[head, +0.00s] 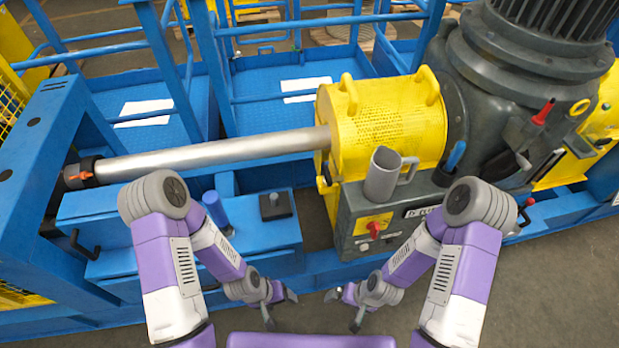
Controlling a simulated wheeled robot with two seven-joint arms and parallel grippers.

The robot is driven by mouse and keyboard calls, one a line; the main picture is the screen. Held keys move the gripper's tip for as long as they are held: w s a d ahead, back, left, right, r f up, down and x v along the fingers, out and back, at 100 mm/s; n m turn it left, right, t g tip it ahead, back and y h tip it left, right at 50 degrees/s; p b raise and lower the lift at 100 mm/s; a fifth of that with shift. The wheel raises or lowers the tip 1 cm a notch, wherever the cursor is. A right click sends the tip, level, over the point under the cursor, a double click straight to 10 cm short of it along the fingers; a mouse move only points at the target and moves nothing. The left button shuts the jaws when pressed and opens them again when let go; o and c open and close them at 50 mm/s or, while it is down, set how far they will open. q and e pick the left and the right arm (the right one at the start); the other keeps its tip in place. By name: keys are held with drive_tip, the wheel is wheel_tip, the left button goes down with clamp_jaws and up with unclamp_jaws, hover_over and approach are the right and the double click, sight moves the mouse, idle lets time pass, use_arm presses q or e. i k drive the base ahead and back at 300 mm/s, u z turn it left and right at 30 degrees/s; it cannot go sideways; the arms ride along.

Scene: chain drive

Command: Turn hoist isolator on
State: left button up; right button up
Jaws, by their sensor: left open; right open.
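A red rotary switch handle (374,229) sits on a yellow plate on the front of a grey control box (352,222). It looks like the isolator, but its label is too small to read and I cannot tell its position. My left gripper (279,307) is open and empty, low in front of the blue frame, left of the box. My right gripper (345,307) is open and empty, below the red handle and apart from it.
A grey mug-shaped cup (383,174) stands on the box. A yellow perforated guard (385,120) and a silver shaft (215,153) lie behind. A red-tipped lever (544,111) and blue handle (455,156) are at right. Floor in front is clear.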

sight(374, 227)
drive_tip(key=z, duration=1.95)
drive_tip(key=k, duration=0.75)
drive_tip(key=u, duration=1.7)
drive_tip(key=i, duration=0.5)
drive_tip(key=z, duration=0.05)
